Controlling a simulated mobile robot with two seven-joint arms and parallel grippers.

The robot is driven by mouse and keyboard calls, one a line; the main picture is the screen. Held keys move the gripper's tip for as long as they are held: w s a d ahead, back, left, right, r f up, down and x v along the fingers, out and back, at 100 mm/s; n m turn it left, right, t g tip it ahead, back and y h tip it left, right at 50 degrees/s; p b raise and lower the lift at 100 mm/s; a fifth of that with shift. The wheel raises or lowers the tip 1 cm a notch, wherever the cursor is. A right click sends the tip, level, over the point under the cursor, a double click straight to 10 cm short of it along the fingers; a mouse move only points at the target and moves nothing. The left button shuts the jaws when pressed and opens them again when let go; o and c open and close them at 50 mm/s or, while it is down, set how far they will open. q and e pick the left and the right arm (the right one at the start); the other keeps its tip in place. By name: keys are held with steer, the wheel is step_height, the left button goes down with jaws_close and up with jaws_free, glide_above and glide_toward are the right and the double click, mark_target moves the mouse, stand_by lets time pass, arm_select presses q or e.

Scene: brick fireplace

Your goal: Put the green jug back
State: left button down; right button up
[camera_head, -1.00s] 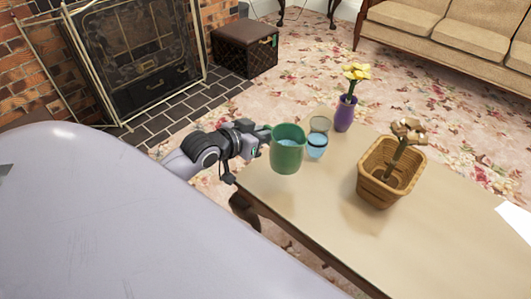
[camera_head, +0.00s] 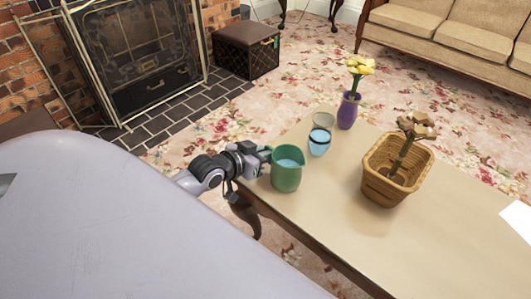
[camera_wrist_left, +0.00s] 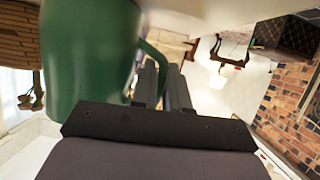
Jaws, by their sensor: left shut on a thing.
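The green jug (camera_head: 286,176), with pale blue liquid inside, is upright at the near left end of the coffee table (camera_head: 310,218). My left gripper (camera_head: 265,157) comes in from the left and is shut on the jug's handle. In the left wrist view the jug (camera_wrist_left: 88,55) fills the upper left, and the fingers (camera_wrist_left: 163,86) close around its handle. I cannot tell whether the jug's base touches the tabletop. My right gripper is not in view.
A clear glass with blue liquid (camera_head: 319,144) stands behind the jug, apart from it. A purple vase (camera_head: 347,111) with yellow flowers stands farther back. A wicker basket (camera_head: 380,187) holding a brown flower is to the right. The table's near middle is clear.

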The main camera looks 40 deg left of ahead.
arm_select(q)
steer(key=c, duration=1.1)
jaws_free()
steer(key=shift+s+r+p, duration=0.3)
steer(key=shift+s, duration=0.15)
steer(key=shift+p+v, duration=1.8)
steer(key=shift+v, duration=3.7)
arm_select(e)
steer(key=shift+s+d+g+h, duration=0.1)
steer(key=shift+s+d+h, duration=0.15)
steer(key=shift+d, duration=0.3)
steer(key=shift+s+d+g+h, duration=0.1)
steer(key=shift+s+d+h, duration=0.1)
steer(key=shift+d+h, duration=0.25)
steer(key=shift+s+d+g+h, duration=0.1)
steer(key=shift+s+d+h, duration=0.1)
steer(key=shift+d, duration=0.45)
arm_select(q)
steer(key=shift+a, duration=0.1)
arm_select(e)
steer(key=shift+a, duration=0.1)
